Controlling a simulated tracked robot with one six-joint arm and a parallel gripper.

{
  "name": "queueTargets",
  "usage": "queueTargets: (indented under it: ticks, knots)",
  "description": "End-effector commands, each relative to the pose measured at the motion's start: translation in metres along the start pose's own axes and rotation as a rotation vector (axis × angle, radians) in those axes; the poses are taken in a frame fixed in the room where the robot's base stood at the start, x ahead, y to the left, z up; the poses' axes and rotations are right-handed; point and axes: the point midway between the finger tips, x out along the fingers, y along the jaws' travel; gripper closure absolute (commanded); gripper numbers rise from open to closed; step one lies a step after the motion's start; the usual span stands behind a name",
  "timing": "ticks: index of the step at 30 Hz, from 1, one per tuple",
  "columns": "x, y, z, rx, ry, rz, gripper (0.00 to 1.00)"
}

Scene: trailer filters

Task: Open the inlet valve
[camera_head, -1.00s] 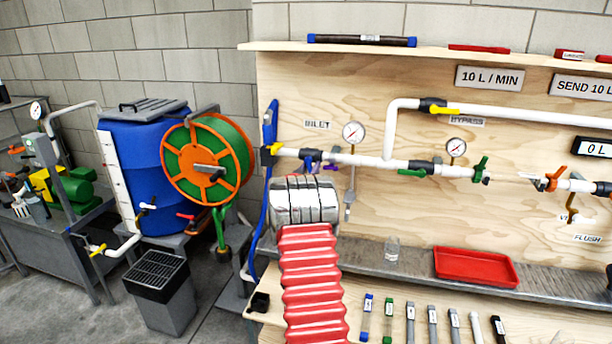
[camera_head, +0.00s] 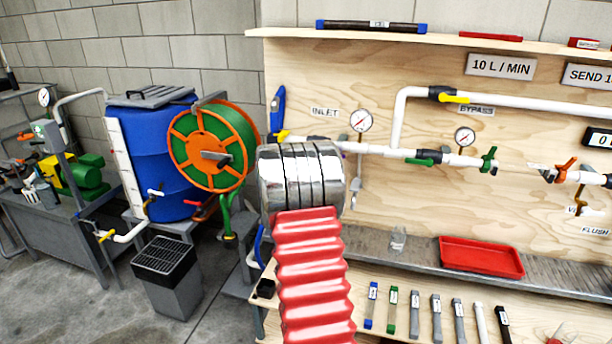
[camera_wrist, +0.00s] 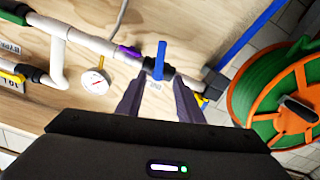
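In the wrist view a valve with a blue handle (camera_wrist: 160,62) and a black body sits on the white inlet pipe (camera_wrist: 95,42). The handle stands roughly across the pipe in the picture. My gripper (camera_wrist: 157,82) is open, its two dark fingers spread apart, with the blue handle showing between and just beyond the tips. I cannot tell whether they touch it. A purple handle (camera_wrist: 130,51) lies along the pipe next to it. In the head view the INLET label (camera_head: 324,112) shows on the board, but my arm hides the valve and my fingers.
A pressure gauge (camera_wrist: 95,82) stands beside the pipe; it also shows in the head view (camera_head: 361,120). An orange and green hose reel (camera_head: 212,147) is left of my arm. A red tray (camera_head: 481,257) and a bottle (camera_head: 398,238) are on the bench.

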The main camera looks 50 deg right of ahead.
Motion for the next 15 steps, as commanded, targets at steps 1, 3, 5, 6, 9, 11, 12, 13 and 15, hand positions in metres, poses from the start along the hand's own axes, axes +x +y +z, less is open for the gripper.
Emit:
queueTargets:
  ticks: [1, 3, 5, 6, 9, 11, 12, 13, 15]
  knots:
    - [-0.006, 0.000, -0.001, 0.000, 0.000, -0.001, 0.66]
    - [-0.012, 0.000, 0.000, -0.001, -0.001, -0.001, 0.66]
    - [-0.015, 0.000, 0.000, -0.001, 0.000, 0.000, 0.66]
    - [-0.017, 0.000, 0.000, -0.001, 0.001, 0.000, 0.66]
    - [-0.018, 0.001, 0.000, -0.001, 0.000, 0.000, 0.66]
    - [-0.018, 0.001, 0.000, -0.001, 0.000, 0.000, 0.66]
    - [-0.018, 0.001, 0.000, -0.001, 0.000, 0.000, 0.66]
    - [-0.018, 0.001, 0.000, -0.001, 0.000, 0.000, 0.66]
    - [-0.018, 0.001, 0.000, -0.001, 0.000, 0.000, 0.67]
